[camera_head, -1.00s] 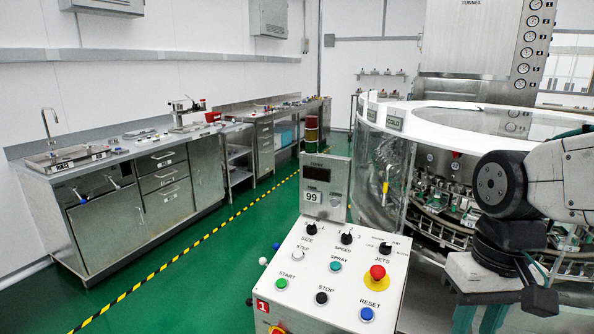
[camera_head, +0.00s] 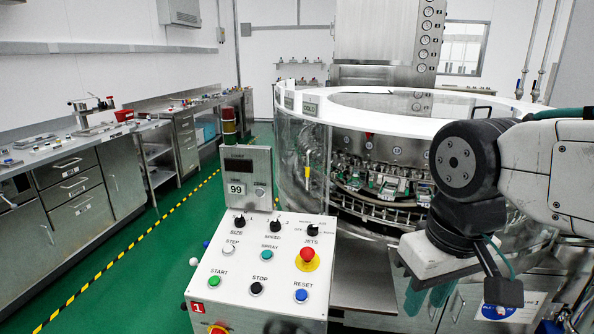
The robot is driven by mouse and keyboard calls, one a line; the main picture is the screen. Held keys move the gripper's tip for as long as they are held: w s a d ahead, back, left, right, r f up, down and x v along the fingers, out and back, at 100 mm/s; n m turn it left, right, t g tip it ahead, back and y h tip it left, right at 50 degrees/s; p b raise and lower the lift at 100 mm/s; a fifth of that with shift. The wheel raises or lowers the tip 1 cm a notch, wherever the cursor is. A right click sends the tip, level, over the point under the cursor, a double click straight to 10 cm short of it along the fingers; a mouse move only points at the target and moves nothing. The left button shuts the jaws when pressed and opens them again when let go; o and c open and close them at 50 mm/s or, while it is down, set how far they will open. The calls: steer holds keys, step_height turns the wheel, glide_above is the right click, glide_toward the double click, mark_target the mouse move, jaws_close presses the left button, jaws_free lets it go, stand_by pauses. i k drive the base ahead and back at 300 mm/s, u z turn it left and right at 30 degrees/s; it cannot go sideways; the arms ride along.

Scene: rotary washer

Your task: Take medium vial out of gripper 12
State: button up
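The rotary washer (camera_head: 420,114) stands at the centre right, a round machine with a white rim and clear curved panels. Inside it, a ring of small metal grippers (camera_head: 390,187) shows through the opening. Their numbers are too small to read, so I cannot pick out gripper 12. I cannot make out the medium vial. My gripper (camera_head: 427,302) hangs in front of the washer at the right, outside it, with teal fingers pointing down. The fingers look apart, with nothing seen between them. My wrist and arm hide part of the washer's right side.
Steel benches (camera_head: 75,175) line the left wall. Green floor (camera_head: 150,270) with a striped line lies clear between.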

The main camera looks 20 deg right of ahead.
mark_target(355, 179)
steer(key=u, duration=1.45)
steer(key=i, duration=0.85)
steer(key=z, duration=2.35)
